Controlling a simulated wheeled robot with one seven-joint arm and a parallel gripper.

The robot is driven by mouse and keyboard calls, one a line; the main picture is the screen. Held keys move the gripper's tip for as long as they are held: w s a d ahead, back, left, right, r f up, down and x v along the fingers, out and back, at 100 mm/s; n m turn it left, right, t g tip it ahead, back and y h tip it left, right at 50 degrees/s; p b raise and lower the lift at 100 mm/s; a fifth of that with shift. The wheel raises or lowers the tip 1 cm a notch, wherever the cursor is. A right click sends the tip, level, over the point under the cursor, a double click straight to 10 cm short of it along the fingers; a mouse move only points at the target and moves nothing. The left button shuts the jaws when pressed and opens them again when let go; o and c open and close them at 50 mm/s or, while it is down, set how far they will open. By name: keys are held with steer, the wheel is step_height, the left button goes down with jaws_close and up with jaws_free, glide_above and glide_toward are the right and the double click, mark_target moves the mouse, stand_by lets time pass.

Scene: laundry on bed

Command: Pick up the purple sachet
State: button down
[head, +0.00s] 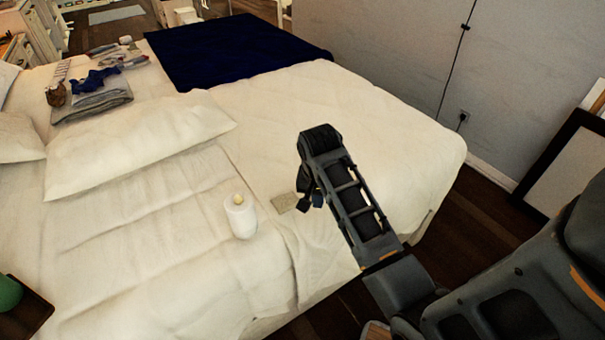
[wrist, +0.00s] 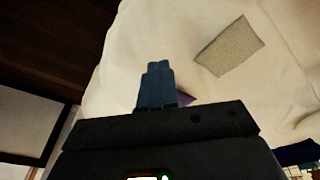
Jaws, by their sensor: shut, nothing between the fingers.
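A small piece of the purple sachet (wrist: 187,99) shows in the wrist view, just right of my fingers and mostly hidden behind my gripper's body. I cannot make the sachet out in the head view, where my arm may cover it. My gripper (wrist: 158,68) is shut and empty, with its two fingers together over the cream bedding. In the head view, my gripper (head: 311,203) points down close to the bed, beside a flat beige square. I cannot tell whether the fingertips touch the bedding.
The beige square (head: 284,202) lies left of my gripper, also in the wrist view (wrist: 228,45). A white cylinder (head: 240,218) stands farther left. A pillow (head: 135,150), folded grey cloth (head: 93,103) and navy blanket (head: 235,50) lie farther back. The bed behind my gripper is clear.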

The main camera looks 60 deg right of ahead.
steer(key=w+d, duration=0.1)
steer(key=d, duration=0.6)
steer(key=w+d, duration=0.1)
steer(key=d, duration=0.2)
steer(key=shift+w+d, duration=0.35)
steer(key=shift+d, duration=0.05)
steer(key=shift+d+f, duration=0.1)
steer(key=shift+d, duration=0.15)
steer(key=shift+f, duration=0.7)
steer(key=shift+a, duration=0.1)
steer(key=shift+a+p, duration=0.1)
steer(key=shift+p, duration=0.25)
